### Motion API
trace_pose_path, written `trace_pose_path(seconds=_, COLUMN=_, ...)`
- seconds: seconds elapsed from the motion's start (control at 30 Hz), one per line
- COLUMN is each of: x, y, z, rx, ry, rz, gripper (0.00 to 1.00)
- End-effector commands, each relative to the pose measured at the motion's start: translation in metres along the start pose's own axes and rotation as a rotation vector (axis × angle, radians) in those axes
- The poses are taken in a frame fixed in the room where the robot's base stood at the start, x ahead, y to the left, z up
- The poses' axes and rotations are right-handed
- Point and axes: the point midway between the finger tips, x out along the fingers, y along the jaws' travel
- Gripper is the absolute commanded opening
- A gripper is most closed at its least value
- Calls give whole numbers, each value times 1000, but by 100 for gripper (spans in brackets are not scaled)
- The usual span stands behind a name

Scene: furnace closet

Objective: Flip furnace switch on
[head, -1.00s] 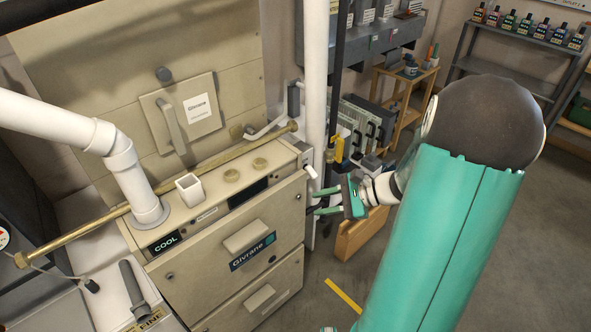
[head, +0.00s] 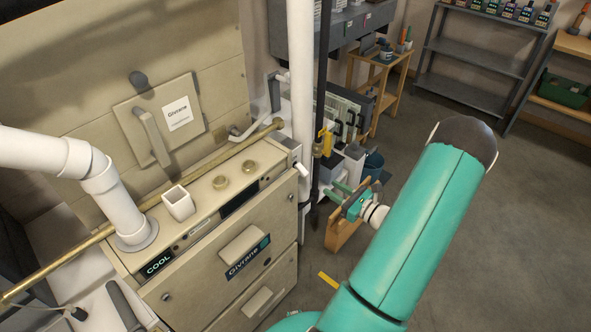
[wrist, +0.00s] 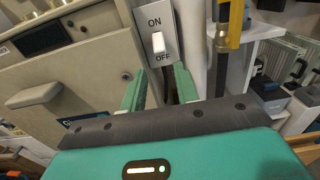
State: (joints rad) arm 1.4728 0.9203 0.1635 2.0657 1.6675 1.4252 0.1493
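The furnace switch (wrist: 158,43) is a white lever on a grey plate marked ON above and OFF below. The lever slants down toward OFF. In the head view the lever (head: 303,170) juts from the right side of the beige furnace (head: 215,262). My gripper (head: 338,194) is to the right of the switch and a little lower in the picture, apart from it. In the wrist view my gripper (wrist: 160,84) is open and empty, its two green fingers spread below the plate. Nothing hides the lever there.
A white vertical pipe (head: 301,85) and a dark pole (head: 321,90) stand right beside the switch. A yellow-handled valve (head: 323,141) is close to the pole. A wooden crate (head: 345,232) is on the floor behind my gripper. Open floor (head: 450,200) lies to the right.

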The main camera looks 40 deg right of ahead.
Motion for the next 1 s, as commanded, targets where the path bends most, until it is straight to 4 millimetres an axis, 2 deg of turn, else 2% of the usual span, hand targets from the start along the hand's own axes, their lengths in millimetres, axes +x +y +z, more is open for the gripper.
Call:
trace_pose_path(seconds=0.17, x=22, y=0, z=1, rx=-2, ry=-1, rz=3, gripper=31)
trace_pose_path(seconds=0.63, x=113, y=2, z=1, rx=-2, ry=0, rz=6, gripper=31)
trace_pose_path(seconds=0.8, x=131, y=2, z=1, rx=-2, ry=0, rz=6, gripper=31)
trace_pose_path(seconds=1.0, x=135, y=2, z=1, rx=-2, ry=1, rz=5, gripper=31)
